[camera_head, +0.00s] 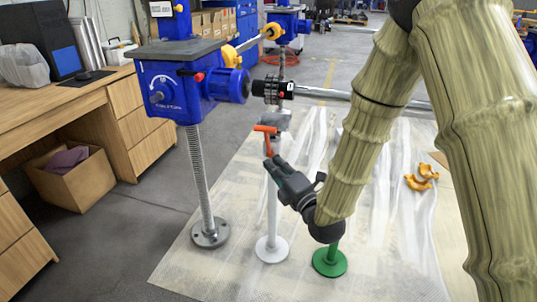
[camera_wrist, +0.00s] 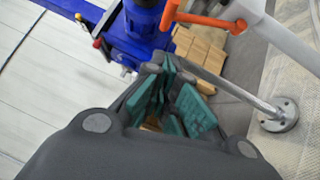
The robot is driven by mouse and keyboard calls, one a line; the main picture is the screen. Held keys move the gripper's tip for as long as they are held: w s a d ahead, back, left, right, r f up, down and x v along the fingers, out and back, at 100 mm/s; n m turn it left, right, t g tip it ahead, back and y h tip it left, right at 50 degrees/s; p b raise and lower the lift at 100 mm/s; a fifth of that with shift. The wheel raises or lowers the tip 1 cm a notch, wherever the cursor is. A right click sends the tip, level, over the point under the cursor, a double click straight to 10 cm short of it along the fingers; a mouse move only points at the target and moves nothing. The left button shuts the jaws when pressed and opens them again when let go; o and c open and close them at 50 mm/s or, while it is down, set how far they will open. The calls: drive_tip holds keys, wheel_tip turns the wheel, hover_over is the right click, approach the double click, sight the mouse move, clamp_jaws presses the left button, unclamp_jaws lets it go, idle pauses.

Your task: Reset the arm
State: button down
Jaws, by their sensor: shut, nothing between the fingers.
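My gripper (camera_head: 272,162) is at the end of my bamboo-textured arm, in the middle of the head view. It points up and left, just below an orange handle (camera_head: 266,129) on a white stand (camera_head: 272,215). Its fingers are shut with nothing held. In the wrist view the teal finger pads (camera_wrist: 180,100) are close together. The orange handle also shows in the wrist view (camera_wrist: 205,19), above and to the right of the fingers. I cannot tell whether the gripper touches the handle or the stand.
A blue screw jack (camera_head: 185,85) on a threaded post stands left of my gripper. A green round base (camera_head: 330,262) is below my wrist. Orange curved parts (camera_head: 420,178) lie on the sheeted floor at right. A wooden desk (camera_head: 140,110) is at left. Grey floor (camera_head: 120,240) is clear.

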drive_tip(key=s+d+f+m+g+h, duration=0.25)
drive_tip(key=s+d+f+m, duration=0.2)
drive_tip(key=f, duration=0.55)
drive_tip(key=s+d+f+m+g+h, duration=0.25)
drive_tip(key=s+f+m, duration=0.3)
drive_tip(key=f, duration=0.55)
drive_tip(key=s+d+f+m+g+h, duration=0.2)
drive_tip(key=s+d+f+m+g, duration=0.15)
drive_tip(key=s+f, duration=0.45)
drive_tip(key=s+d+f+m+g+h, duration=0.1)
drive_tip(key=s+d+f+m+g, duration=0.3)
drive_tip(key=s, duration=0.4)
drive_tip(key=s+d+f+m+g+h, duration=0.1)
drive_tip(key=s+d+f+m+g, duration=0.1)
drive_tip(key=s+f+m, duration=0.55)
drive_tip(key=s+d+f+m+g+h, duration=0.1)
drive_tip(key=s+d+f+g, duration=0.25)
drive_tip(key=s, duration=0.65)
wheel_tip(320, 180, up, 27)
drive_tip(key=t+p, duration=0.1)
drive_tip(key=p, duration=2.6)
drive_tip(key=shift+w+a, duration=0.4)
drive_tip(key=shift+a, duration=0.05)
